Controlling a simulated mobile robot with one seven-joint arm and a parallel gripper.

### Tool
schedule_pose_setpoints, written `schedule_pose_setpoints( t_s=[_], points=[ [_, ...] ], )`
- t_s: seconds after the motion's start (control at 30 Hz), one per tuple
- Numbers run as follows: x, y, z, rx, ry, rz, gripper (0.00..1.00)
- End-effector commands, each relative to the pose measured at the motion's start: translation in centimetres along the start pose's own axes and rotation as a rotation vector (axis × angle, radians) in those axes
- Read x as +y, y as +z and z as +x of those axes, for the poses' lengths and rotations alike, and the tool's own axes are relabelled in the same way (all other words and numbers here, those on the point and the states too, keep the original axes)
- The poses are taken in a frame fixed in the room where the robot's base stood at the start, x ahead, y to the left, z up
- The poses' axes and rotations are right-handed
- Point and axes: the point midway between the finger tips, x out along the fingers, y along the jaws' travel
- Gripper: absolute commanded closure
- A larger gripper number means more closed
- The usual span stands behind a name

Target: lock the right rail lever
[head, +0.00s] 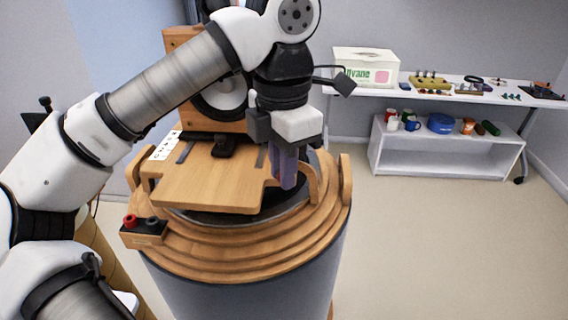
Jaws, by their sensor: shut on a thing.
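A light wooden board (205,186) lies on the round wooden top of a drum-shaped stand. Two narrow grey strips, one on the left (185,152) and one on the right (261,156), sit at its back part. My gripper (288,178) points down at the board's right edge, in front of the wooden speaker box. It is shut on a purple-grey upright piece (286,167) below its white body. I cannot tell whether this piece is the right rail lever. The fingertips and their contact are largely hidden, and the lever's position cannot be made out.
The stepped wooden stand (240,262) has upright wooden lugs, one at the right (345,180). A small box with red and black knobs (143,232) sits at its front left. A white shelf (450,151) with several items stands at the back right. Floor between is clear.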

Motion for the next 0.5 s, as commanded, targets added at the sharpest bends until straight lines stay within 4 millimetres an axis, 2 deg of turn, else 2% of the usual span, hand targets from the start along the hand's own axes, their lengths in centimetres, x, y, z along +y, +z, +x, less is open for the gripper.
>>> schedule_pose_setpoints(
  t_s=[0.27, 0.3, 0.43, 0.5],
  points=[
    [0.04, -0.02, -0.07, -0.001, 0.001, -0.001, 1.0],
    [0.04, -0.02, -0.07, -0.001, 0.001, -0.001, 0.8],
    [0.03, -0.01, -0.06, 0.0, 0.001, -0.001, 0.63],
    [0.03, -0.01, -0.05, 0.0, 0.001, -0.001, 0.62]
  ],
)
